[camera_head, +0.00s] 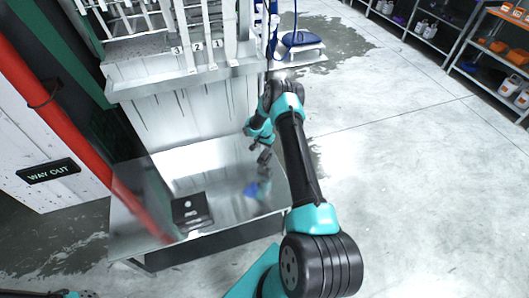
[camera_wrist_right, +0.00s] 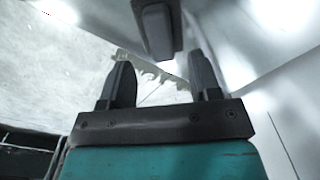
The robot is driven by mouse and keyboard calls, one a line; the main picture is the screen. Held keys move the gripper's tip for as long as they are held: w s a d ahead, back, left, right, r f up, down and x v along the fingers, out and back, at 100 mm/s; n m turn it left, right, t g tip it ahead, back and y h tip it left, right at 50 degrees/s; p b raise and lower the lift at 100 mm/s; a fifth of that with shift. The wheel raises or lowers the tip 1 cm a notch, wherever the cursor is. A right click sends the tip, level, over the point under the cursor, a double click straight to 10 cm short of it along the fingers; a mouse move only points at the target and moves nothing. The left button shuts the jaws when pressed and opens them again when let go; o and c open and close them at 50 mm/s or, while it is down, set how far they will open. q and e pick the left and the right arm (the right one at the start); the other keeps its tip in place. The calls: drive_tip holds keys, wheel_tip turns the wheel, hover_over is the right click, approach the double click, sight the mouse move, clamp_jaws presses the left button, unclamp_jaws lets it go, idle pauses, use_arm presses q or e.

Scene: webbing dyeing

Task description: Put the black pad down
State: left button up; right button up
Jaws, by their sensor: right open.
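A flat black pad (camera_head: 192,211) with small light marks lies on the shiny metal table (camera_head: 235,172), left of my right gripper. My right gripper (camera_head: 263,156) is over the table's right part, apart from that pad, with its fingers pointing down. In the right wrist view its two dark fingers (camera_wrist_right: 162,86) stand apart with nothing between them. A dark grey oblong block (camera_wrist_right: 157,30) shows beyond the fingertips there; I cannot tell what it is.
A grey-white cabinet (camera_head: 190,105) with numbered slats stands behind the table. A red pipe (camera_head: 75,120) slants across the left, near a WAY OUT sign (camera_head: 48,171). Shelves (camera_head: 455,45) stand far right. The floor on the right is open.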

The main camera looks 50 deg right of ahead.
sight(264, 153)
wheel_tip(264, 153, up, 6)
drive_tip(key=shift+f, duration=0.15)
idle(0.5)
drive_tip(key=s+a+n+t+y, duration=0.1)
drive_tip(key=s+a+n+y, duration=0.2)
drive_tip(key=a, duration=1.1)
drive_tip(key=s+a+n, duration=0.2)
drive_tip(key=a+n, duration=0.2)
drive_tip(key=a, duration=1)
drive_tip(key=s+a+r+n, duration=0.3)
drive_tip(key=s+a, duration=0.4)
drive_tip(key=s, duration=0.1)
drive_tip(key=s+a+r+n, duration=0.2)
drive_tip(key=s+a+r, duration=0.2)
drive_tip(key=s+a, duration=0.2)
drive_tip(key=shift+s+a+r+n+y, duration=0.2)
drive_tip(key=shift+s+a+n+y, duration=0.2)
drive_tip(key=shift+s, duration=0.55)
drive_tip(key=shift+d, duration=0.1)
